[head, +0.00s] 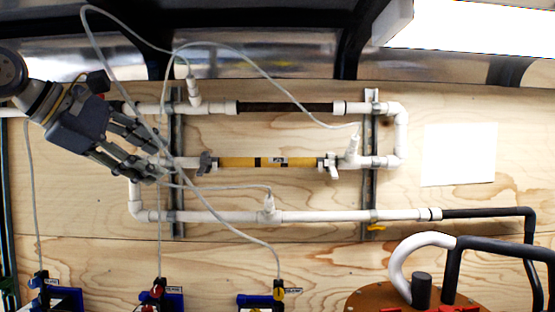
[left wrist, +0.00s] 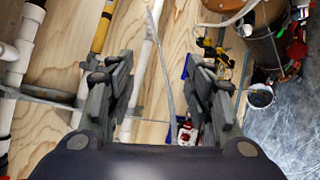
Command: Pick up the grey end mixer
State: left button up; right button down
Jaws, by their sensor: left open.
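No part is plainly marked as the grey end mixer. A yellow tube (head: 262,162) with black bands lies level in the middle pipe run on the wooden wall. A dark grey fitting (head: 206,162) is at its left end and a paler grey fitting (head: 331,165) at its right end. The yellow tube also shows at the top of the left wrist view (left wrist: 101,32). My left gripper (head: 157,163) is open in front of the wall, left of the dark grey fitting. In the left wrist view its spread fingers (left wrist: 161,66) show nothing held between them. My right gripper is out of view.
White pipes (head: 330,216) run above and below the yellow tube, with a dark tube (head: 285,107) in the top run. Metal rails (head: 369,190) stand upright behind them. Thin grey hoses loop across the front, near my left gripper. Blue pumps (head: 262,301) sit below.

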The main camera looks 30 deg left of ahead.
aim_at(223, 162)
jog(key=i, duration=1)
